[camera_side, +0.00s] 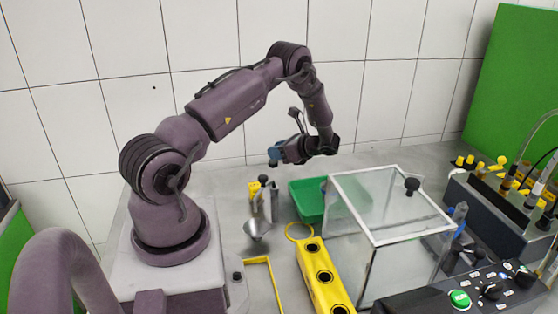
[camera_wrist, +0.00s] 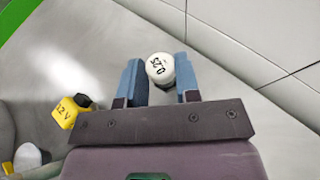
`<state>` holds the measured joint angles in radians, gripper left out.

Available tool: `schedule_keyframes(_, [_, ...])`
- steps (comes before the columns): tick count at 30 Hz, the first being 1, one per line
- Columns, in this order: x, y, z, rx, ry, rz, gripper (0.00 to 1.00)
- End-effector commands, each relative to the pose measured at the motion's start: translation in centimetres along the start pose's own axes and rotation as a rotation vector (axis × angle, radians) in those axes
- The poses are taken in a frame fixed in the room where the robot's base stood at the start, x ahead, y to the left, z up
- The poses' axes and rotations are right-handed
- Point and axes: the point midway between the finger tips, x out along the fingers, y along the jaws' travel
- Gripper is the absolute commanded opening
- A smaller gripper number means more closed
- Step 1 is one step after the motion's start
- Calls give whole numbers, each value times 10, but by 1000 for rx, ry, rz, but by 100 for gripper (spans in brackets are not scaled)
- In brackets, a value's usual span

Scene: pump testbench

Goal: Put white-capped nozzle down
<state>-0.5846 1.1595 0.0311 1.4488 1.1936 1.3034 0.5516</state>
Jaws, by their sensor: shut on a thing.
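The white-capped nozzle (camera_wrist: 160,68) sits between the two blue fingers of my gripper (camera_wrist: 157,75) in the wrist view. Its round white cap faces the camera and carries black print that looks like 0.25. My gripper (camera_side: 276,153) is shut on it. In the side view the gripper hangs above the back of the bench, left of the green bin, clear of the bench top. The nozzle's lower part is hidden in the wrist view, and its cap cannot be made out in the side view.
A yellow block (camera_wrist: 66,112) marked 12 V lies left of the gripper. Below in the side view are a metal funnel (camera_side: 256,229), a green bin (camera_side: 303,206), a yellow rack (camera_side: 334,293) with round openings, and a clear-walled box (camera_side: 372,235). The tiled wall is close behind.

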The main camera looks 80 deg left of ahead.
Motion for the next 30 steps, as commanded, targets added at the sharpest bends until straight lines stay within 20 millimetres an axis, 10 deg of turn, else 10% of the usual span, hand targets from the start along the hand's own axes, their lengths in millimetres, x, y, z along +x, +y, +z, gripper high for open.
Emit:
schedule_keyframes(20, [16,-5,-36,0,0,-1,6])
schedule_keyframes(21, [16,-5,-37,0,0,-1,33])
schedule_keyframes(24, [16,-5,-36,0,1,-1,56])
schedule_keyframes(30, [16,-5,-36,-1,1,-1,56])
